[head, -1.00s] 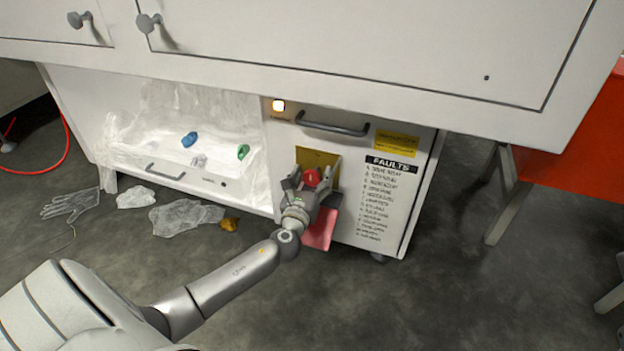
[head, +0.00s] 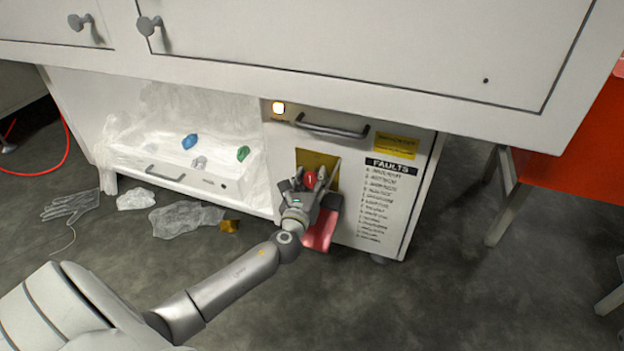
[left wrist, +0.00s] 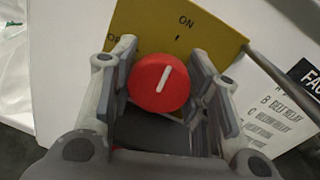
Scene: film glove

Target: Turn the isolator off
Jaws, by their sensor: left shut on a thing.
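The isolator is a round red knob (head: 309,180) with a white pointer line, on a yellow plate (head: 318,160) on the front of the white cabinet. In the left wrist view the knob (left wrist: 158,84) sits between my fingers, and its line points roughly toward the word ON on the yellow plate (left wrist: 205,30). A partly hidden OFF label is at the plate's left. My left gripper (left wrist: 162,88) is shut on the knob, one finger on each side. In the head view my left gripper (head: 308,184) partly covers the knob. My right gripper is not seen.
A red flap (head: 320,231) hangs below the knob. A bar handle (head: 332,127) and a lit lamp (head: 279,108) are above. A FAULTS list (head: 382,200) is at the right. Clear film and a glove (head: 70,204) lie on the floor at the left.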

